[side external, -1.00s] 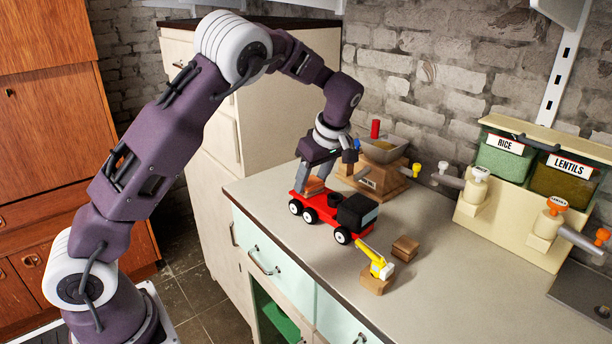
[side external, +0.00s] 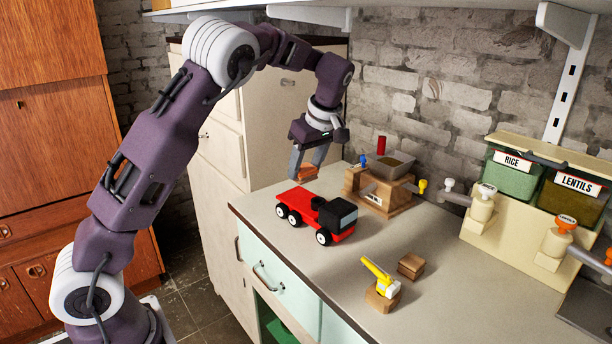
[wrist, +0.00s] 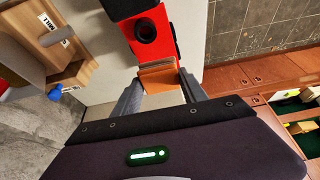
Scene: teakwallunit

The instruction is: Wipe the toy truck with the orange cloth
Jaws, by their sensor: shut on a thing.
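The red toy truck (side external: 311,211) with a black cab and white-rimmed wheels stands upright on the grey counter. Its red bed and a black round part also show in the wrist view (wrist: 155,37). My gripper (side external: 306,168) is shut on the orange cloth (side external: 306,173), which looks like a small folded block between the fingertips. In the wrist view the cloth (wrist: 158,79) sits at the near end of the truck. In the side view my gripper and cloth are above and behind the truck's rear, apart from it.
A wooden mill (side external: 377,187) with a hopper stands behind the truck. Rice and lentils dispensers (side external: 525,200) stand far right. The counter's front edge is near the truck.

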